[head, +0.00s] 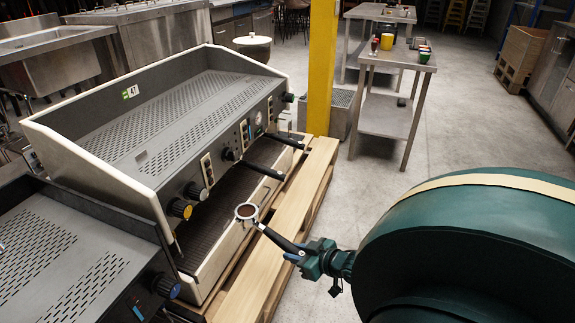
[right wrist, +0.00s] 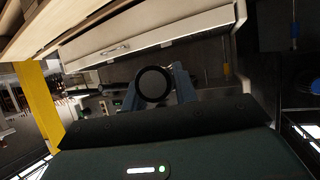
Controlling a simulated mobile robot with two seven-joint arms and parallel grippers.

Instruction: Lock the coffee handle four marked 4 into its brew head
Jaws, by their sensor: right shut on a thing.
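The coffee handle (head: 272,237) has a black grip and a round metal basket (head: 246,211) filled with brown grounds. My right gripper (head: 300,253) is shut on its grip end and holds it in the air in front of the coffee machine (head: 180,110). In the right wrist view the round black end of the handle (right wrist: 153,86) sits between the gripper's fingers (right wrist: 157,92). The basket appears apart from the machine, near its front edge. I cannot read a 4 on the handle. The brew heads are hidden under the machine's front panel. My left gripper is out of view.
Two black handles (head: 267,171) (head: 284,141) stick out from the machine's front. The machine stands on a wooden pallet (head: 265,270). A second machine (head: 60,255) is at the lower left. A yellow post (head: 321,70) and a steel table (head: 395,60) stand behind.

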